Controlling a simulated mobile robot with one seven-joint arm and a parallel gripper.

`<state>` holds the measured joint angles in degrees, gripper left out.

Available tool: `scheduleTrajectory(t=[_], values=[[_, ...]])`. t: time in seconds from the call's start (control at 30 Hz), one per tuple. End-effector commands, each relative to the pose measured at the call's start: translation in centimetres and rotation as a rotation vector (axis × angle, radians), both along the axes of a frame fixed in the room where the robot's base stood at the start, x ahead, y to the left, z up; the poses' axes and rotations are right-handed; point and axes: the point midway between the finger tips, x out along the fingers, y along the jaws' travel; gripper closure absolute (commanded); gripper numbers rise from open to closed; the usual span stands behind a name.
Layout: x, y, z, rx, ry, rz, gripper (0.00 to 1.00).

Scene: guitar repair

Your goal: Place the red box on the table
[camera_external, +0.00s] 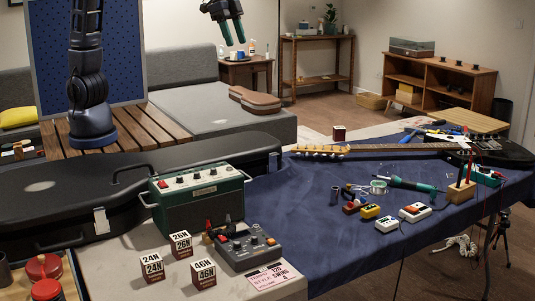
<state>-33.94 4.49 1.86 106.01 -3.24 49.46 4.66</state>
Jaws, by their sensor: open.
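My gripper (234,33) hangs at the top centre, open and empty, high above and apart from everything on the table. The table (300,210) is covered with a dark blue cloth. No plain red box stands out. A small dark red box with a white upper part (339,132) shows just past the table's far edge; what it rests on is hidden.
A guitar neck (400,148) lies along the table's far side. A green amplifier (198,194), a grey device (247,250) and a black guitar case (60,205) fill the left. A soldering iron (410,183) and small pedals (387,224) lie right. The cloth's middle left is clear.

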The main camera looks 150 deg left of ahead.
Motion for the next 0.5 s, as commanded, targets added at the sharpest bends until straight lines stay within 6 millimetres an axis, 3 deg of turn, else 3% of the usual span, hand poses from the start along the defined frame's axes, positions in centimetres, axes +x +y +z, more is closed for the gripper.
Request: scheduleTrajectory(t=[0.03,0.2,0.5], values=[[-0.6,-2.6,0.8,0.003,-0.004,-0.027,0.44],[-3.1,-10.1,2.2,0.007,-0.010,-0.110,0.44],[-9.7,-21.6,3.0,0.014,-0.022,-0.254,0.44]])
